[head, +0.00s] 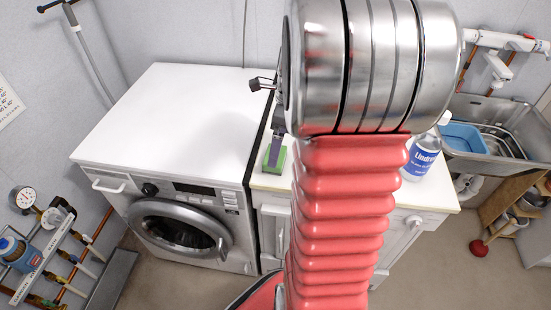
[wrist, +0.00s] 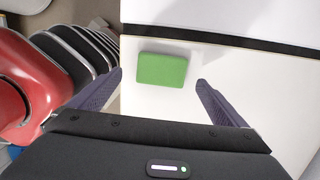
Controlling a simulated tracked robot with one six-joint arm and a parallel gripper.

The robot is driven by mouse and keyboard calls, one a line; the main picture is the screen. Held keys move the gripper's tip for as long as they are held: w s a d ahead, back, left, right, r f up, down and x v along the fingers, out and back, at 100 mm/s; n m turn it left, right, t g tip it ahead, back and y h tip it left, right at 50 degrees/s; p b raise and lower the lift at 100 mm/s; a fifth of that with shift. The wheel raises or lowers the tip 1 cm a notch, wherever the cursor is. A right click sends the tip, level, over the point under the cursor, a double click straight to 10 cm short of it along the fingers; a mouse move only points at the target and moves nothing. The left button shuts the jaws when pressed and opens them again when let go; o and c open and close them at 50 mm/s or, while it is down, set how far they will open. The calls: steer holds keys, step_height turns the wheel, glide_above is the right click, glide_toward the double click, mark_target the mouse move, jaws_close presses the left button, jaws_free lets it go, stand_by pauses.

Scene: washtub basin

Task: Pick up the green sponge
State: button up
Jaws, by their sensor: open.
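The green sponge (wrist: 162,69) lies flat on the white counter top (wrist: 240,75), near the dark gap beside the washing machine. In the head view the sponge (head: 274,159) shows at the left end of the counter, partly hidden behind my gripper. My gripper (wrist: 158,88) is open and empty in the wrist view. Its two purple fingers stand apart, with the sponge lying beyond them and between their lines. In the head view only part of my gripper (head: 277,146) shows at the sponge; my arm hides the rest.
A white washing machine (head: 175,110) stands left of the counter, its top clear. A white bottle with a blue label (head: 421,160) stands on the counter's right part. A metal sink with a blue tub (head: 462,136) is at the far right.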

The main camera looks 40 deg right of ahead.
steer(key=shift+f, duration=0.3)
steer(key=shift+w+a+f, duration=0.1)
steer(key=shift+w+f, duration=0.15)
steer(key=shift+f, duration=1.05)
steer(key=shift+w+a+f, duration=0.1)
steer(key=shift+w+f, duration=0.1)
steer(key=shift+f, duration=1.1)
steer(key=shift+d, duration=0.1)
steer(key=c, duration=1.1)
steer(key=shift+r, duration=0.15)
step_height(320, 180, up, 10)
steer(key=shift+f, duration=0.1)
